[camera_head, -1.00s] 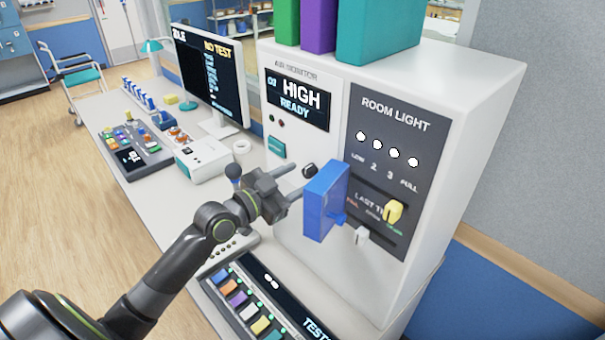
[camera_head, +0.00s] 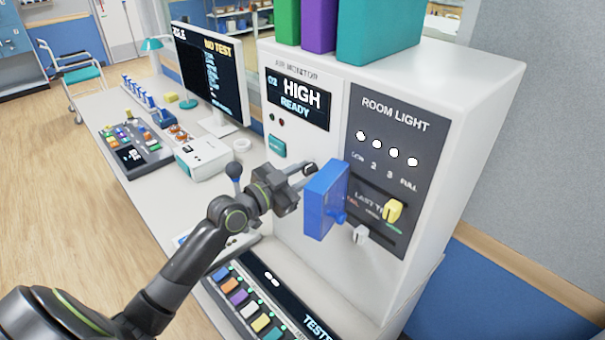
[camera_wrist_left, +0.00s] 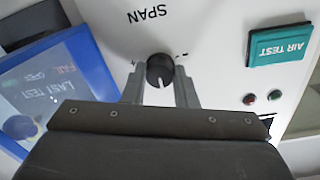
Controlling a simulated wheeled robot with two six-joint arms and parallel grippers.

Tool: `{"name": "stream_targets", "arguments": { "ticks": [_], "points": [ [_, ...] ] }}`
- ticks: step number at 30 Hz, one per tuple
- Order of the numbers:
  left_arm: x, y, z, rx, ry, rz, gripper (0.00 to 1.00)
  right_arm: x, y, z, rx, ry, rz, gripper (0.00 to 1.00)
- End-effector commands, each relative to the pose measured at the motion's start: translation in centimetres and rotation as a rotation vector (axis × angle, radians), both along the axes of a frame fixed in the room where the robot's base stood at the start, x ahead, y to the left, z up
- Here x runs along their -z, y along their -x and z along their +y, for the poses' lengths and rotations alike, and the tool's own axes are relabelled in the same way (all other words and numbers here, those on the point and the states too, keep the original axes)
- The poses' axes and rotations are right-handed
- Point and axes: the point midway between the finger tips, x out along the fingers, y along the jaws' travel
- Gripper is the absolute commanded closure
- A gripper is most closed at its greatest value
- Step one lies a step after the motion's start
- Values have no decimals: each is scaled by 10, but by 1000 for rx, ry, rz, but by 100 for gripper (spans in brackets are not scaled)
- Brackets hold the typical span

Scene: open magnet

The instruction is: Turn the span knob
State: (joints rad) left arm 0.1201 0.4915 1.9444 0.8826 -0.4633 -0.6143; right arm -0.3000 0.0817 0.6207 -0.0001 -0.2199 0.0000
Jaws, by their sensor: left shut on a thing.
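The span knob (camera_wrist_left: 160,71) is a small black round knob with a white pointer line, on the white panel beside the word SPAN in the left wrist view. My left gripper (camera_wrist_left: 160,88) is shut on it, one grey finger at each side. In the head view the knob (camera_head: 310,168) shows at the fingertips of my left gripper (camera_head: 304,172), just left of an open blue flap. The white air monitor (camera_head: 285,72) carries the knob; its display (camera_head: 298,98) reads HIGH and READY. My right gripper is not in view.
The blue flap (camera_head: 326,200) stands out from the panel close to the right of my left gripper. A teal AIR TEST button (camera_wrist_left: 280,44) is on the panel. A row of coloured buttons (camera_head: 238,298) lies below. A monitor (camera_head: 213,75) stands on the bench behind.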

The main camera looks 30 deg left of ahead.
Motion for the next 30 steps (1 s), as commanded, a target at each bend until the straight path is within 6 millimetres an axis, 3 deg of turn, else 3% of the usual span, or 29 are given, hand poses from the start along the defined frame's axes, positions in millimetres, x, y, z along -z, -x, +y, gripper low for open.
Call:
{"name": "stream_targets", "arguments": {
  "ticks": [8, 30],
  "points": [
    [0, 0, 0, 1, 72, 26, 97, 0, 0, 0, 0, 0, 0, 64],
    [0, -1, 0, 2, 482, 168, 97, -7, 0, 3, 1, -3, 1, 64]
  ]
}}
